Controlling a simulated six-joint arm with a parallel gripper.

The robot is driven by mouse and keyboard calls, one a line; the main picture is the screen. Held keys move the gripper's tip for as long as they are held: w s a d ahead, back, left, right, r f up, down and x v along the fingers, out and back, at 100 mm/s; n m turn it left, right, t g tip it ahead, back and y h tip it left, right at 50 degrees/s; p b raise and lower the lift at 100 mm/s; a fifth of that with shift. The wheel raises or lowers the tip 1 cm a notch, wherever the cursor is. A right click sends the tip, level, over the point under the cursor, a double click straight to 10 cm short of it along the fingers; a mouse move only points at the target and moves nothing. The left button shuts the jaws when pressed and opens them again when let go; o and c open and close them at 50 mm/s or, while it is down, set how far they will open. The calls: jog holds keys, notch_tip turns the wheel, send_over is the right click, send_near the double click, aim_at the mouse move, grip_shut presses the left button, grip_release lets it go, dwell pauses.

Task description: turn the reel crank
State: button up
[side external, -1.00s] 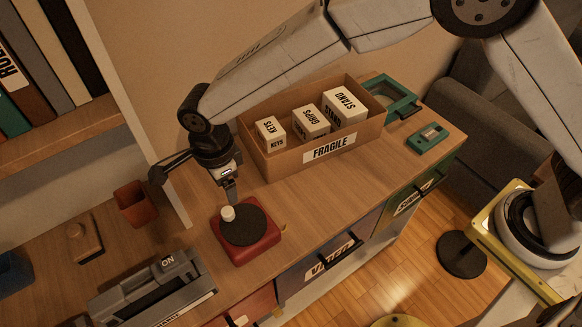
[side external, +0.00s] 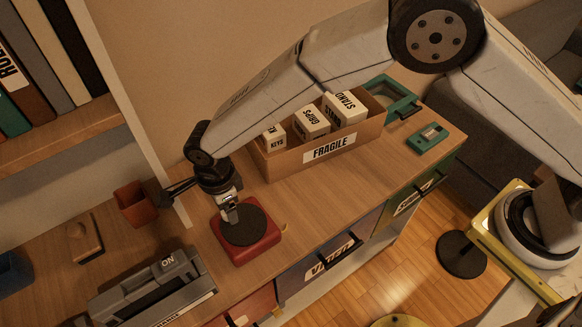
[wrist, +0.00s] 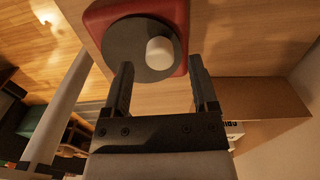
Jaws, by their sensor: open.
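The reel is a red base (side external: 266,250) with a dark round disc (side external: 248,228) on top, on the wooden desk. In the wrist view the disc (wrist: 132,58) carries a white crank knob (wrist: 160,52) near its rim. My gripper (side external: 232,213) is low over the reel's upper left part and hides most of the knob in the side view. In the wrist view my gripper (wrist: 160,75) has its two fingers apart, with the knob just beyond and between the fingertips. I cannot tell whether either finger touches it.
A cardboard box (side external: 280,166) marked FRAGILE with several white boxes stands behind the reel. A grey device (side external: 150,290) marked ON lies to the front left. An orange cup (side external: 135,203) stands at left. The desk right of the reel is clear.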

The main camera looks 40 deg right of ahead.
jog(key=shift+f, duration=0.9)
grip_shut()
jog(key=shift+s+n, duration=0.1)
jog(key=shift+n, duration=0.3)
